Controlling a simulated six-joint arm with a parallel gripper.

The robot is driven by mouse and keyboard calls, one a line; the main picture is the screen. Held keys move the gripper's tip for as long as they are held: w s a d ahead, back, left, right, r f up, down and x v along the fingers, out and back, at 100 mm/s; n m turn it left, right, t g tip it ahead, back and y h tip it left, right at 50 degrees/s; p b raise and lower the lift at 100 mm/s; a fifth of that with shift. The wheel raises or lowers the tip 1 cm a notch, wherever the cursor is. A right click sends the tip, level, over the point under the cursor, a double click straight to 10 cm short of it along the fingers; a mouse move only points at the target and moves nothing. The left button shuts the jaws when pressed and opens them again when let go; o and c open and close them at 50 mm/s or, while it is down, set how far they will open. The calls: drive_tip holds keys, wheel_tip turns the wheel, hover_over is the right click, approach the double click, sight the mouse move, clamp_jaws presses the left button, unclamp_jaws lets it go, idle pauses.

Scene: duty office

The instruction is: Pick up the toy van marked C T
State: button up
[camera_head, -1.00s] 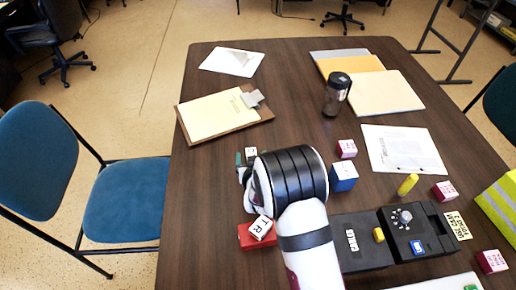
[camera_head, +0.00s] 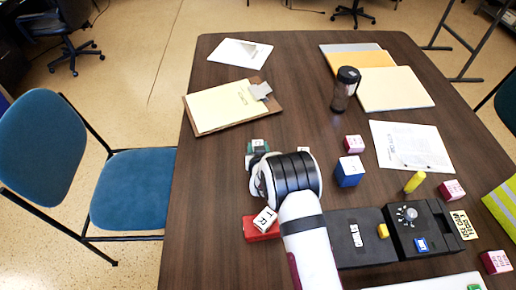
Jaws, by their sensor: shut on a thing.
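A small teal toy (camera_head: 250,159) with a white lettered part shows just past the end of my arm, left of the black-ringed wrist. Its lettering is too small to read, and much of it is hidden. My gripper (camera_head: 256,165) is mostly hidden by the wrist; it is shut on this toy as far as I can tell. A red toy (camera_head: 250,230) with a white block marked something like T R (camera_head: 265,220) stands on the table, left of my forearm. I cannot make out the letters C T anywhere.
A clipboard (camera_head: 203,124), dark tumbler (camera_head: 344,92), papers (camera_head: 409,163) and folders lie farther back. A blue-and-white block (camera_head: 349,173), pink blocks (camera_head: 353,144), a yellow cylinder (camera_head: 414,181) and a black device (camera_head: 420,222) are on the right. Bare table lies left and behind the gripper.

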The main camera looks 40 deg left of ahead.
clamp_jaws()
